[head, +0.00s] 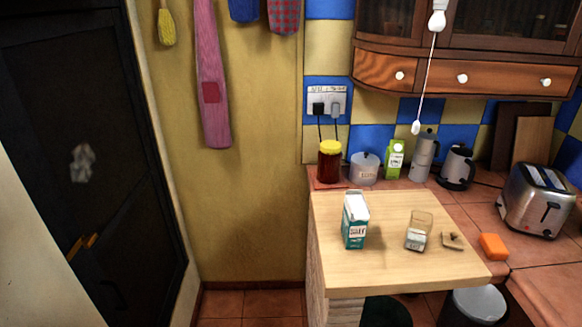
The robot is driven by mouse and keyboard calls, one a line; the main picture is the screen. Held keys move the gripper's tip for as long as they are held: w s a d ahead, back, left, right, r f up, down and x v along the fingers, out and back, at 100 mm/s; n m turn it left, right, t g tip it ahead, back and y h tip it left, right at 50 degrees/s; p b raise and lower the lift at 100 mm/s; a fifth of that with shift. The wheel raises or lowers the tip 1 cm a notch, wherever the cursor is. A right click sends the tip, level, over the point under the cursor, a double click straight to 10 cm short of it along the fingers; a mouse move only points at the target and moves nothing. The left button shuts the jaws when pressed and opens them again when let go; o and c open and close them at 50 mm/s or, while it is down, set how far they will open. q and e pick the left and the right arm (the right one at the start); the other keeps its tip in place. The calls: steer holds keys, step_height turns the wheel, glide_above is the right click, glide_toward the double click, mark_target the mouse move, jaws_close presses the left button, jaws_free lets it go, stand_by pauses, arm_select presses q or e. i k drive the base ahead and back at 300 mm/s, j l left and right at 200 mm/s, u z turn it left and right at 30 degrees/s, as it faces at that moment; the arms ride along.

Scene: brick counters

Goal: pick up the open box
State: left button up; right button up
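A teal and white carton (355,232) stands upright on the left part of the light wooden board (335,280). To its right is a small box (416,241) with a pale labelled lower part and a brownish, see-through-looking upper part that may be a raised lid or open top. It stands apart from the carton. I cannot tell for sure which of the two is the open box, as the tops are too small to read clearly. Neither of my grippers is in view.
A small brown piece (452,241) and an orange block (493,246) lie right of the box. Behind stand a jar (330,165), white canister (364,170), green carton (394,160), metal pot (424,158), kettle (457,168) and toaster (537,200). The board's front is clear.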

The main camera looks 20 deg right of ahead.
mark_target(355, 213)
steer(key=i+l, duration=0.1)
steer(key=l, duration=0.55)
steer(key=i+l+u, duration=0.1)
steer(key=l, duration=0.5)
